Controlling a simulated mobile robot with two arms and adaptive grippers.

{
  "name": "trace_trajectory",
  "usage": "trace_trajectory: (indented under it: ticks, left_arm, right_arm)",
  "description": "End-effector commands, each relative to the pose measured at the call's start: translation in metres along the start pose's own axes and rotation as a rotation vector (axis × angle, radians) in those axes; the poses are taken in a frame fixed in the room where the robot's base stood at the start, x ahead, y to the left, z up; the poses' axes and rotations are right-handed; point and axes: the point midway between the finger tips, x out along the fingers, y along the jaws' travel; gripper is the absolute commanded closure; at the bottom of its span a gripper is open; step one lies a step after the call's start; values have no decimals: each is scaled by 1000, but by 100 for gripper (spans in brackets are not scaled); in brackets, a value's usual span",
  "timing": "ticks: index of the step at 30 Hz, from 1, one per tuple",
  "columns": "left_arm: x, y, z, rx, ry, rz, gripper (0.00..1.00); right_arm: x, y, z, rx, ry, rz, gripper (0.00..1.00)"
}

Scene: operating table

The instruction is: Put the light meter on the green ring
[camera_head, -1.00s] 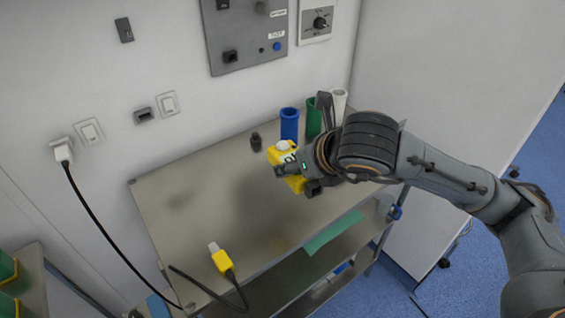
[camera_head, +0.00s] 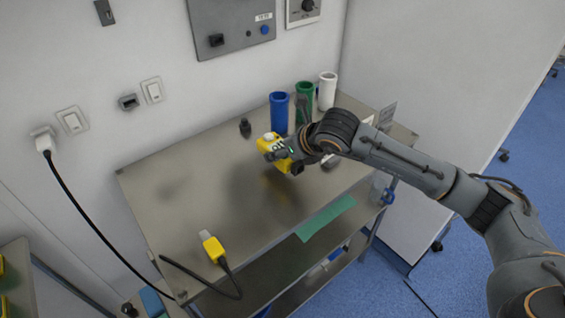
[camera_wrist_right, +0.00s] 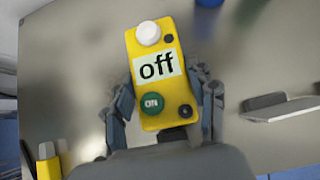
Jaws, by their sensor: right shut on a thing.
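The light meter appears to be the yellow box (camera_head: 268,144) with a white dome. In the right wrist view it (camera_wrist_right: 158,90) shows an "off" label and a green ON button. My right gripper (camera_wrist_right: 166,100) is shut on its sides. In the head view this gripper (camera_head: 284,153) holds it over the table, in front of the blue cylinder; whether it touches the tabletop is unclear. I cannot make out a flat green ring; an open-topped green cylinder (camera_head: 305,98) stands at the back, partly hidden by my arm. My left gripper is out of view.
On the metal table (camera_head: 180,200) stand a blue cylinder (camera_head: 279,115), a white cylinder (camera_head: 327,92) and a small dark object (camera_head: 245,128). A yellow connector (camera_head: 213,248) with a black cable lies at the front left. The left and middle tabletop is mostly clear.

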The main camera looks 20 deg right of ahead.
Motion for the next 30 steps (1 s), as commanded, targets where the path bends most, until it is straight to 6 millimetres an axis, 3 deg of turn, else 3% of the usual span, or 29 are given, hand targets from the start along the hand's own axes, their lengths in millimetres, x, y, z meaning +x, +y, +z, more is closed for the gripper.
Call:
trace_trajectory:
  ticks: [7, 12, 25, 26, 28, 30]
  left_arm:
    - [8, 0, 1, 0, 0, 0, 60]
    - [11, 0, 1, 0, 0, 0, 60]
    - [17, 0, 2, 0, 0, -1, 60]
    - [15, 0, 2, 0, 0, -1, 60]
    - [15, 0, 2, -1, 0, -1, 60]
    - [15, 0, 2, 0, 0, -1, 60]
  right_arm:
    - [19, -8, -4, 0, -1, -1, 89]
    - [35, -7, -23, -2, 0, -1, 89]
    - [39, -6, -27, -1, -2, 0, 89]
    - [38, -6, -26, -1, 0, 0, 38]
    - [38, -6, -26, -1, 0, 0, 24]
    - [38, -6, -26, -1, 0, 0, 21]
